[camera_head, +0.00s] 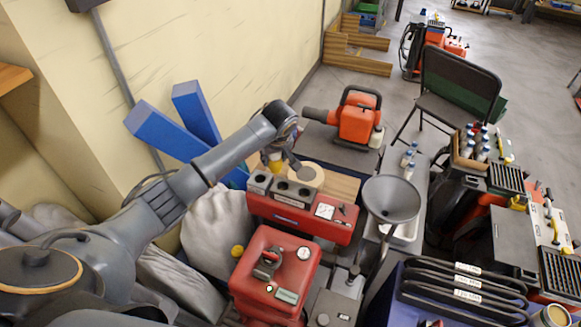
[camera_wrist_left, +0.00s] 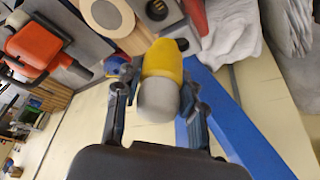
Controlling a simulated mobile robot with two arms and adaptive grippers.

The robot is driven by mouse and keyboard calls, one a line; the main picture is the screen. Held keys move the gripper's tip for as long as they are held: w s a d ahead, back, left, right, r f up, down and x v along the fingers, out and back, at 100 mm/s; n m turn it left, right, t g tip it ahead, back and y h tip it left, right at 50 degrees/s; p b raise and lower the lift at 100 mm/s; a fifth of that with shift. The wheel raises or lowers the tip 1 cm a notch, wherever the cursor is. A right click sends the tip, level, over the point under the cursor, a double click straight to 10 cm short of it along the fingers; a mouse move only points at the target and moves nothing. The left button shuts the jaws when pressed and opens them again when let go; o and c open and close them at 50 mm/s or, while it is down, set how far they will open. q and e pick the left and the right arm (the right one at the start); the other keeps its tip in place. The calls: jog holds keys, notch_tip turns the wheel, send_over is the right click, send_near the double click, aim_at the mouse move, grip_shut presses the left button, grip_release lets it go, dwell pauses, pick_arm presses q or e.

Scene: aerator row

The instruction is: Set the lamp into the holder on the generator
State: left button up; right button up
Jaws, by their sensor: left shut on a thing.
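The lamp, yellow with a pale grey end, shows in the left wrist view (camera_wrist_left: 163,75). My left gripper (camera_wrist_left: 160,82) is shut on it, with a finger on each side. In the head view the gripper (camera_head: 284,158) is behind the long red unit, and a little of the yellow lamp (camera_head: 274,162) shows below it. The long red unit (camera_head: 330,233) carries a row of grey holders (camera_head: 281,188) with round dark openings; I cannot tell if it is the generator. The lamp is apart from these holders. My right gripper is not in view.
A red machine with a gauge (camera_head: 275,275) stands in front of the long unit. A grey funnel (camera_head: 391,198) is to the right. A round wooden piece (camera_head: 307,177) lies behind the holders. Blue beams (camera_head: 165,135) lean at the left wall beside a pale sack (camera_head: 216,225).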

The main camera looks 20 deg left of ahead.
pick_arm(q)
jog(key=a+f+b, duration=0.1)
jog(key=a+f, duration=0.1)
jog(key=w+a+f+b, duration=0.1)
jog(key=a+f+b, duration=0.2)
jog(key=a+f, duration=0.2)
jog(key=shift+w+b, duration=0.25)
jog(key=shift+b, duration=0.15)
jog(key=shift+r+p, duration=0.25)
jog(key=shift+p, duration=0.1)
jog(key=shift+p, duration=0.45)
jog(key=shift+p, duration=0.4)
dwell(0.5)
jog(key=shift+f+b, duration=1.1)
jog(key=shift+f, duration=1.15)
